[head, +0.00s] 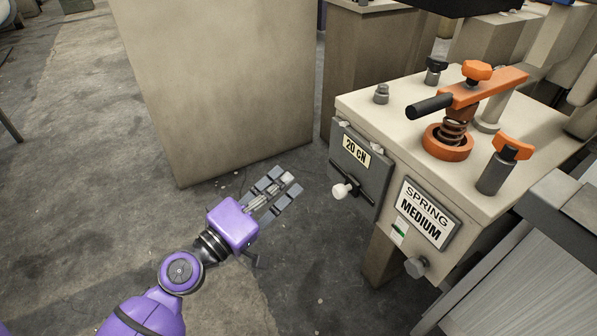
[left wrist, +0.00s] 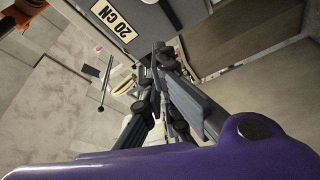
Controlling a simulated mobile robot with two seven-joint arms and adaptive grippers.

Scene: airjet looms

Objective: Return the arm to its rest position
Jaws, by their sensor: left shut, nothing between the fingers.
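My left arm, purple, comes in from the lower left in the head view. Its gripper (head: 287,184) is shut and empty, held over the floor left of the loom's front box. In the left wrist view the gripper (left wrist: 158,50) shows its dark fingers close together, with nothing between them. A grey panel (head: 375,172) with a "20 CN" label and a white knob (head: 340,191) is to the right of the gripper, apart from it in the head view. The label also shows in the left wrist view (left wrist: 113,25). My right gripper is not in view.
The beige loom box (head: 395,100) carries an orange lever (head: 485,88), a spring, and a "SPRING MEDIUM" sign (head: 427,213). A large beige cabinet (head: 215,80) stands behind the gripper. Bare concrete floor (head: 80,180) lies open to the left.

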